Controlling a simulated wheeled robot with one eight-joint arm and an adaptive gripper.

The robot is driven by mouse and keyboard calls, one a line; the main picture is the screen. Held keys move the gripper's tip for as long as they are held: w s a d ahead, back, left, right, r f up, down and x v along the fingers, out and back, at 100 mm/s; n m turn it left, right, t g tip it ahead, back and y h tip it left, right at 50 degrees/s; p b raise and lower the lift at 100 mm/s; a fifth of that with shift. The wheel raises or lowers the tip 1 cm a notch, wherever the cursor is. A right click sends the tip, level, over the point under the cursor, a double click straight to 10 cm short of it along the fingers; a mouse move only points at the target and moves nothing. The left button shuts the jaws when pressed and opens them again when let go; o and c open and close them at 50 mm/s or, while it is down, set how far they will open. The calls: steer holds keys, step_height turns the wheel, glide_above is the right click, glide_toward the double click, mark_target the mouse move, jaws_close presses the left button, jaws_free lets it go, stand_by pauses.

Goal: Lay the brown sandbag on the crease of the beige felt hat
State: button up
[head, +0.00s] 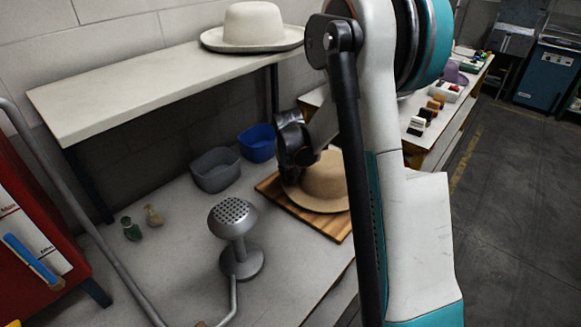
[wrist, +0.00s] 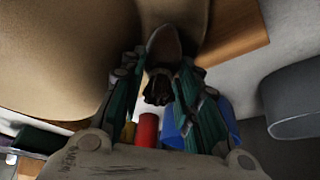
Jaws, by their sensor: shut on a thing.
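The beige felt hat (head: 325,182) sits on a wooden board (head: 270,186) on the bench, its right side hidden by my arm. In the wrist view the hat (wrist: 60,50) fills the upper left. My gripper (head: 288,172) is at the hat's left side, by the crown and brim. In the wrist view my gripper (wrist: 163,75) is shut on the brown sandbag (wrist: 165,46), which sits between the fingertips, close to the hat. I cannot tell if the bag touches the hat. The crease is not clearly visible, and the head view does not show the bag clearly.
A grey bin (head: 215,170) and a blue bin (head: 256,143) stand behind the board. A steamer with a perforated head (head: 232,215) stands in front left. A white hat (head: 253,26) rests on a shelf (head: 130,92) above. Small bottles (head: 131,229) stand at left.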

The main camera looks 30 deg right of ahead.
steer(key=shift+f, duration=0.1)
steer(key=o, duration=1.3)
steer(key=shift+c, duration=0.2)
steer(key=shift+r, duration=0.2)
steer(key=shift+r+p, duration=3.1)
steer(key=shift+r, duration=1.8)
